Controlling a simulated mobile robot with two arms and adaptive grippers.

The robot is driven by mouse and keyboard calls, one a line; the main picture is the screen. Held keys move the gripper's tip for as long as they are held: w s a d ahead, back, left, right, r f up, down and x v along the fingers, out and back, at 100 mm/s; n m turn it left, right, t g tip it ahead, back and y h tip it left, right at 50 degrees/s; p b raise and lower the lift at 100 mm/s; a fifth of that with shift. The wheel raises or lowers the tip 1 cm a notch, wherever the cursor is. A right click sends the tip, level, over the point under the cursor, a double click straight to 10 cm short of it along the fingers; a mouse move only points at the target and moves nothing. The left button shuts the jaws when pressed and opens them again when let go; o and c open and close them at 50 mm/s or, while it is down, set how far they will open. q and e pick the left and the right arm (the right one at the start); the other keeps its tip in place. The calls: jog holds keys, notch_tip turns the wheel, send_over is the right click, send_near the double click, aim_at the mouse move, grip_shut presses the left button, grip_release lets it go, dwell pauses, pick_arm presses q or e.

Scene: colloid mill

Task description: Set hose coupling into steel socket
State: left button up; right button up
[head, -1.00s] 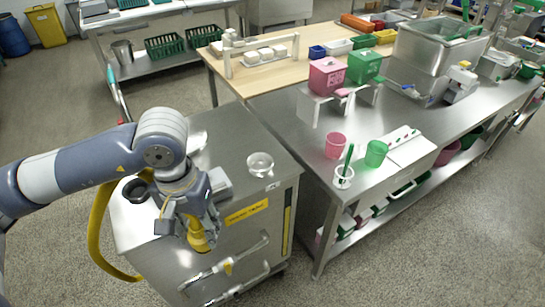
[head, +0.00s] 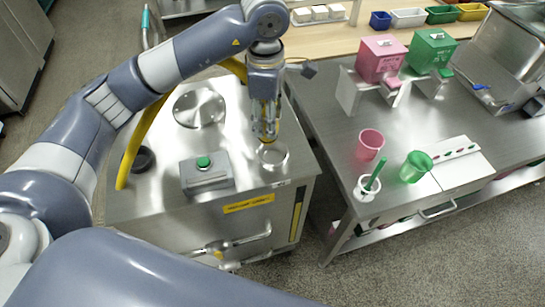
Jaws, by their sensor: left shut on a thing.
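My left gripper (head: 265,125) points down over the right part of the steel cabinet top. It is shut on the yellow hose coupling (head: 269,138), of which only a small lower part shows between and below the fingers. The steel socket (head: 274,157), a round open metal ring, stands on the cabinet top near its right front corner. The coupling's lower end is at the socket's far rim in the head view; I cannot tell whether it is above it or touching. The yellow hose (head: 141,130) arcs from the cabinet's left side up behind my arm. My right gripper is not in view.
The cabinet top (head: 228,143) also carries a grey box with a green button (head: 204,171), a round steel lid (head: 199,107) and a dark round fitting (head: 143,159). The steel table to the right holds a pink cup (head: 369,144), a green cup (head: 415,166) and a white holder (head: 366,188).

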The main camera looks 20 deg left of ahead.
pick_arm(q)
jog(key=w+n, duration=0.2)
jog(key=n, duration=0.1)
jog(key=shift+d, duration=0.4)
notch_tip(320, 180, down, 2)
jog(key=shift+s+n+p, duration=0.15)
jog(key=shift+n+p, duration=0.15)
jog(key=shift+p, duration=0.2)
notch_tip(320, 180, down, 7)
jog(key=shift+f+p, duration=0.2)
jog(key=shift+p, duration=0.8)
jog(key=shift+f, duration=0.35)
jog(key=o, duration=1.1)
jog(key=shift+o, duration=0.2)
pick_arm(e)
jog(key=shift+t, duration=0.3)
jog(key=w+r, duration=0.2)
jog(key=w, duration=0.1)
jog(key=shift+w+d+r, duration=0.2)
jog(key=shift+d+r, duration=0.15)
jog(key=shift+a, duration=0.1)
